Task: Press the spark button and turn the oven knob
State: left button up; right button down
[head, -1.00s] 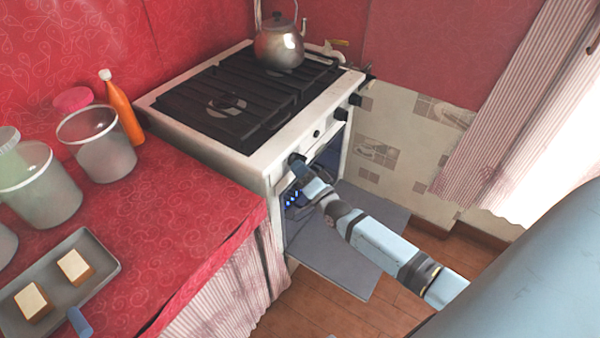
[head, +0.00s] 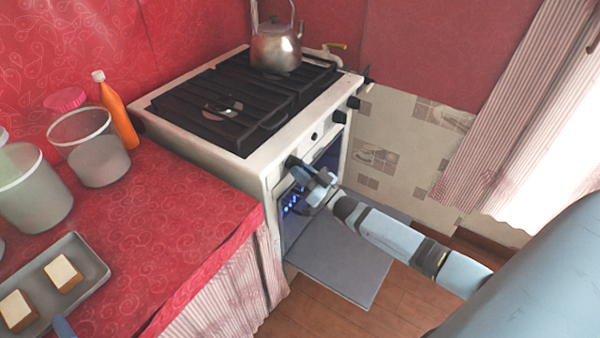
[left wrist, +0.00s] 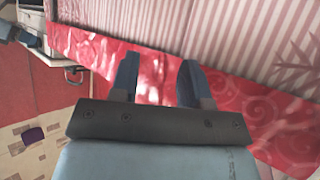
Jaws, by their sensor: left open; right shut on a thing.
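The white stove (head: 262,150) stands at the centre of the head view. A black knob (head: 292,162) is at the near left end of its front panel. My right gripper (head: 299,170) is shut on this knob and partly hides it. The small dark spark button (head: 314,136) sits further along the panel, free of the gripper. Blue flames (head: 291,203) show inside the oven, below the gripper. In the left wrist view, my left gripper (left wrist: 158,80) is open and empty over the red cloth's edge.
The oven door (head: 345,265) hangs open under my right arm. More knobs (head: 339,116) sit further along the panel. A kettle (head: 276,48) stands on the back burner. The red counter (head: 170,220) holds a bottle (head: 118,115), tubs and a tray (head: 92,277) with bread pieces.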

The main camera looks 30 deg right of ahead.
jog(key=shift+n+y, duration=0.4)
jog(key=shift+n, duration=0.3)
jog(key=c, duration=1.2)
grip_release()
jog(key=shift+o, duration=0.2)
jog(key=shift+d, duration=0.1)
jog(key=v, duration=1.3)
jog(key=shift+s+d, duration=0.15)
jog(key=shift+s, duration=0.2)
